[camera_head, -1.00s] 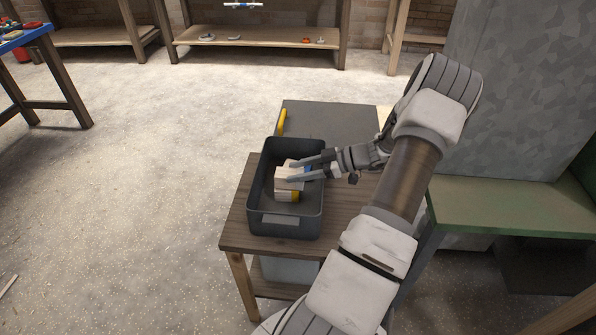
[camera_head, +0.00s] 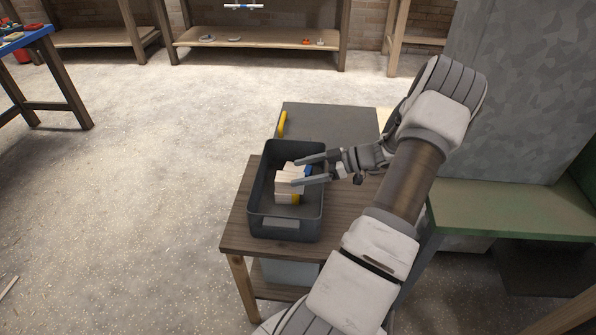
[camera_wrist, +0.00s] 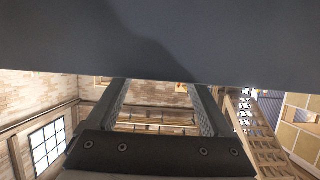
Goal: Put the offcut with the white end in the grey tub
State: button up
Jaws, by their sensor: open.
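The grey tub (camera_head: 265,215) stands on a small wooden table. Several pale wood offcuts lie heaped in it. A pale block (camera_head: 287,186) lies on top near my fingertips; I cannot make out for certain which offcut has the white end. My gripper (camera_head: 296,172) is open and reaches over the tub's right rim, its fingers just above the heap. In the wrist view, the two fingers (camera_wrist: 161,95) are apart with nothing seen between them, and a dark surface fills the top.
The wooden table (camera_head: 240,232) has bare top around the tub. A yellow item (camera_head: 282,124) lies on the dark surface behind. A green bench (camera_head: 510,208) stands to the right. The floor at left is clear.

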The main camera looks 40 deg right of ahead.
jog(key=p+v, duration=0.1)
jog(key=v, duration=0.9)
jog(key=shift+s+d, duration=0.15)
jog(key=shift+s, duration=0.1)
